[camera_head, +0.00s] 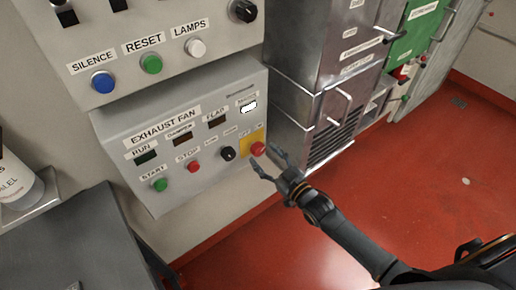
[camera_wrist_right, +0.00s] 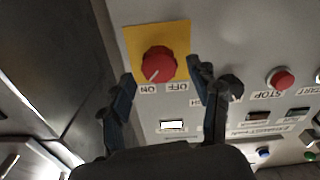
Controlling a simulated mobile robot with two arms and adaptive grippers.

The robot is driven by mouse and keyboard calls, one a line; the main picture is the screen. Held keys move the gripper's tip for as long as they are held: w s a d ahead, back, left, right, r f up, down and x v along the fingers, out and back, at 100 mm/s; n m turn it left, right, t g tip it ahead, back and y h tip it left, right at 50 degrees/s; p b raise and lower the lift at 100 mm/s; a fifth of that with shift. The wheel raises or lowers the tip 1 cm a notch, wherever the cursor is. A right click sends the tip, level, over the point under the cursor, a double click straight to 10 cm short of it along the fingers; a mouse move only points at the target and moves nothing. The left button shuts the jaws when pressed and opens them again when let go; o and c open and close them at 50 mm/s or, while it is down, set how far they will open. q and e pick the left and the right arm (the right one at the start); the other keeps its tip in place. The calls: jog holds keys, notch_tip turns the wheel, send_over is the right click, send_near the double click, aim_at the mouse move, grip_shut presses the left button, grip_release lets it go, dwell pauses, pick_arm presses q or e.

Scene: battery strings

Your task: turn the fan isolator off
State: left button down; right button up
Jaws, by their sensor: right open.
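The fan isolator is a red rotary knob (camera_head: 258,149) on a yellow plate (camera_head: 245,145), at the lower right of the grey exhaust fan panel (camera_head: 180,118). In the right wrist view the knob (camera_wrist_right: 158,64) has a white mark that points toward the ON label (camera_wrist_right: 148,88). The OFF label (camera_wrist_right: 177,87) is beside it. My right gripper (camera_head: 263,158) is open just in front of the knob. In the right wrist view its fingers (camera_wrist_right: 160,72) stand on either side of the knob, with no clear contact. My left gripper is out of view.
A black selector (camera_head: 228,153), red stop button (camera_head: 193,166) and green start button (camera_head: 159,184) are left of the isolator. A white indicator (camera_head: 248,106) is lit above. Grey cabinets (camera_head: 320,60) stand close on the right. The red floor (camera_head: 440,165) is mostly clear.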

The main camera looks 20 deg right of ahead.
aim_at(260, 152)
jog(key=x, duration=0.2)
jog(key=shift+w, duration=0.3)
jog(key=shift+w+a, duration=0.25)
jog(key=shift+w, duration=0.25)
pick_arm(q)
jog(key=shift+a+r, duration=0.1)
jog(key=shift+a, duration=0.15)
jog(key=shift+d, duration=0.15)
pick_arm(e)
jog(key=shift+c, duration=1.2)
jog(key=c, duration=0.9)
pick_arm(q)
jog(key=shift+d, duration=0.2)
pick_arm(e)
jog(key=shift+c, duration=0.2)
